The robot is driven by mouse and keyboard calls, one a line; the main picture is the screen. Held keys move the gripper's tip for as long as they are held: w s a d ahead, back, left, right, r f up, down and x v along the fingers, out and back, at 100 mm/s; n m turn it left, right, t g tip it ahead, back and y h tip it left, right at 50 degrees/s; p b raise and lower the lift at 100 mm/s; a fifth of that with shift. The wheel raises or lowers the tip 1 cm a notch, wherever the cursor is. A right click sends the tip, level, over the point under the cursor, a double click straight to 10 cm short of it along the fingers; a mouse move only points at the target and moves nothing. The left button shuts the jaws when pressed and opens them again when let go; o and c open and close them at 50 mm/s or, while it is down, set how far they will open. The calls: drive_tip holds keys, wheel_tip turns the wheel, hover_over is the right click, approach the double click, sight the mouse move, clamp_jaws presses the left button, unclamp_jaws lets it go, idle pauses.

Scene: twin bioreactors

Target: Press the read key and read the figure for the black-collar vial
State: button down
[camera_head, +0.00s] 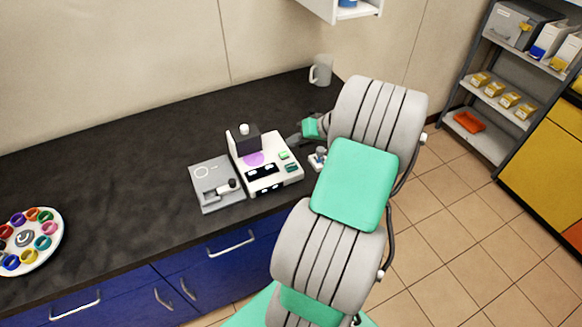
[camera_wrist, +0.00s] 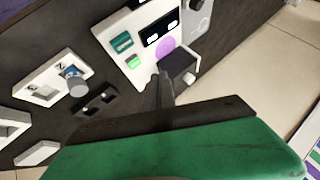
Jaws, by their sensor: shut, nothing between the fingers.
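The white reader (camera_head: 265,165) stands on the dark counter, with a purple disc, black windows and a dark block (camera_head: 244,143) topped by a white knob. Its small bright green key (camera_wrist: 134,61) sits beside a teal panel (camera_wrist: 122,42). The black windows (camera_wrist: 160,32) show white shapes; I cannot read a figure. My gripper (camera_wrist: 158,80) is shut and empty, its fingertips close to the reader's edge between the green key and the dark block; contact is not clear. In the head view it is partly behind my arm. I cannot make out for certain which item is the black-collar vial.
A grey plate unit (camera_head: 207,178) with a black and white piece on it sits left of the reader. A white holder (camera_wrist: 45,90) with a grey-capped item stands near my gripper. A mug (camera_head: 321,70) stands behind; a round tray (camera_head: 55,243) of coloured rings lies far left.

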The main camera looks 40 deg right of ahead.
sight(294, 167)
wheel_tip(294, 167, down, 8)
drive_tip(key=b, duration=0.4)
drive_tip(key=shift+r+b, duration=0.15)
drive_tip(key=shift+b, duration=0.25)
idle(1.4)
drive_tip(key=shift+f+b, duration=0.3)
drive_tip(key=shift+f, duration=0.05)
drive_tip(key=shift+f+b, duration=0.35)
drive_tip(key=shift+f, duration=0.1)
idle(0.5)
drive_tip(key=shift+r, duration=0.15)
drive_tip(key=shift+r+p, duration=0.6)
drive_tip(key=shift+r, duration=0.1)
wheel_tip(294, 167, up, 5)
drive_tip(key=p, duration=0.3)
drive_tip(key=shift+r+p, duration=0.1)
drive_tip(key=shift+p, duration=0.2)
